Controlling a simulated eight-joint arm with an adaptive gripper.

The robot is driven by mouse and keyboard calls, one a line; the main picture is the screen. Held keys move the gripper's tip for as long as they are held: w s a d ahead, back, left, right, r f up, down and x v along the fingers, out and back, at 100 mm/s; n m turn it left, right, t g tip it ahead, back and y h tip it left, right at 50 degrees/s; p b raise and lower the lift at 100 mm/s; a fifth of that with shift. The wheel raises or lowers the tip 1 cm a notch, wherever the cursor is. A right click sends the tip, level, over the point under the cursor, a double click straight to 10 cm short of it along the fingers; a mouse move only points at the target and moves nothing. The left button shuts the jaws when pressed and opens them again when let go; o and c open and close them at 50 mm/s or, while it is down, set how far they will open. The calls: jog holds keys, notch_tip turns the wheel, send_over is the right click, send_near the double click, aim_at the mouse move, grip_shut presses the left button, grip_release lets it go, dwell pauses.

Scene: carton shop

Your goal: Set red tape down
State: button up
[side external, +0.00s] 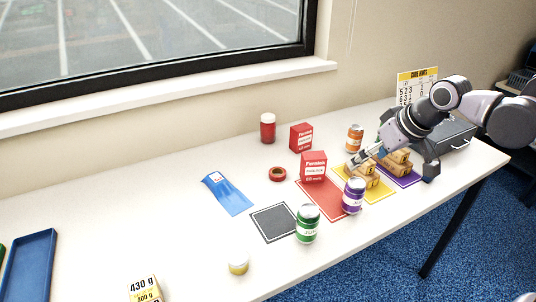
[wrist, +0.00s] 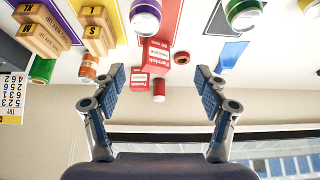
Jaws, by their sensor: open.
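The red tape (side external: 277,174) is a small dark red ring lying flat on the white table, left of the red boxes. It also shows in the wrist view (wrist: 182,58), small, beside the nearer red box. My gripper (side external: 359,158) is above the wooden blocks on the yellow mat, to the right of the tape and clear of it. Its fingers (wrist: 159,78) are spread wide in the wrist view, with nothing held between them.
Red boxes (side external: 313,166) (side external: 301,137), a red jar (side external: 267,128) and purple (side external: 353,196), green (side external: 307,224) and orange (side external: 355,138) cans stand around. Wooden blocks (side external: 361,175) sit near my gripper. The dark mat (side external: 272,222) is bare. A blue pouch (side external: 227,194) lies left.

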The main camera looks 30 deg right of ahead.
jog(key=s+d+f+t, duration=0.1)
jog(key=s+f, duration=0.3)
jog(key=s, duration=0.6)
jog(key=shift+d+f, duration=0.25)
jog(key=shift+d, duration=0.4)
